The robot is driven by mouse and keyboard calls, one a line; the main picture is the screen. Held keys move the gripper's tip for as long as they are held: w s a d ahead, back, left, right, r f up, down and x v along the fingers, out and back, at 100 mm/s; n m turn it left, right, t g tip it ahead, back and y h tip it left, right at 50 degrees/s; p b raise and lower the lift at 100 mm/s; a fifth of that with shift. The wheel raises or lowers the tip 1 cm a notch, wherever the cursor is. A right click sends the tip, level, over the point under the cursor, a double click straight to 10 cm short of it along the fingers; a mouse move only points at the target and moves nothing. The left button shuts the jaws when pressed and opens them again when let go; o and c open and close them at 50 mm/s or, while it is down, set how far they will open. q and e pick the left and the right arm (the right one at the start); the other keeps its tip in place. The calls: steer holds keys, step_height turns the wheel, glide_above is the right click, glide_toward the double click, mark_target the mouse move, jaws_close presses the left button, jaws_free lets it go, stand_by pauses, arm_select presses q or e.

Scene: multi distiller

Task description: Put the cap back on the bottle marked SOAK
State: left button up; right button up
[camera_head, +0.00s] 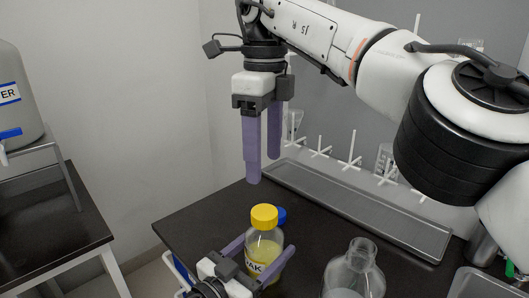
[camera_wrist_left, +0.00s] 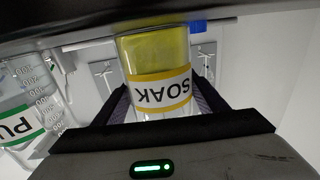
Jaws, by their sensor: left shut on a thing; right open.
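The SOAK bottle (camera_head: 262,250) is clear with yellow liquid and stands upright on the dark table. A yellow cap (camera_head: 264,217) sits at its mouth; I cannot tell whether it is screwed tight. My left gripper (camera_head: 265,266) is shut around the bottle's body. The left wrist view is inverted and shows the SOAK label (camera_wrist_left: 160,93) between the fingers. My right gripper (camera_head: 261,158) is open and empty, above the bottle with its fingers pointing down.
A blue cap-like thing (camera_head: 282,215) is just behind the bottle. A clear bottle (camera_head: 354,275) stands to the right. A long metal tray (camera_head: 340,205) and a white peg rack (camera_head: 350,165) are behind. A side table (camera_head: 45,245) with a tank (camera_head: 15,100) is at left.

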mark_target(252, 261)
arm_select(q)
steer(key=o, duration=2.1)
steer(key=shift+o, duration=0.2)
steer(key=b+v, duration=0.1)
steer(key=v, duration=0.8)
steer(key=shift+s+f+b, duration=0.1)
steer(key=shift+f+b, duration=0.05)
steer(key=shift+b, duration=0.15)
steer(key=shift+s+a, duration=0.4)
steer(key=shift+s, duration=0.05)
